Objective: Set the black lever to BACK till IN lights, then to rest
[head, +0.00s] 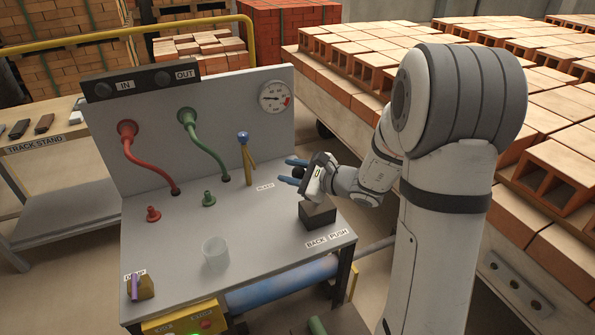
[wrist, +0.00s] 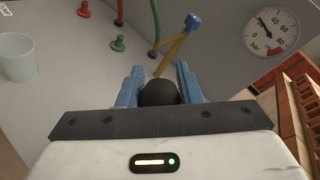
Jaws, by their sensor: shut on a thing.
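The black lever's round knob (head: 299,172) is between the blue fingers of my gripper (head: 290,171), above a dark box (head: 318,213) at the bench's right side. My gripper is shut on the knob. The wrist view also shows the black knob (wrist: 158,93) between both fingers (wrist: 160,72). The lever's stem is hidden, so its exact tilt cannot be told. The IN lamp (head: 103,90) and the OUT lamp (head: 162,78) on the top panel both look dark.
A yellow valve handle with a blue top (head: 247,160) stands close left of my fingers. A clear cup (head: 215,254), red and green hoses (head: 150,165) and a gauge (head: 273,97) are on the bench. Stacked hollow bricks (head: 545,150) lie to the right, behind my arm.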

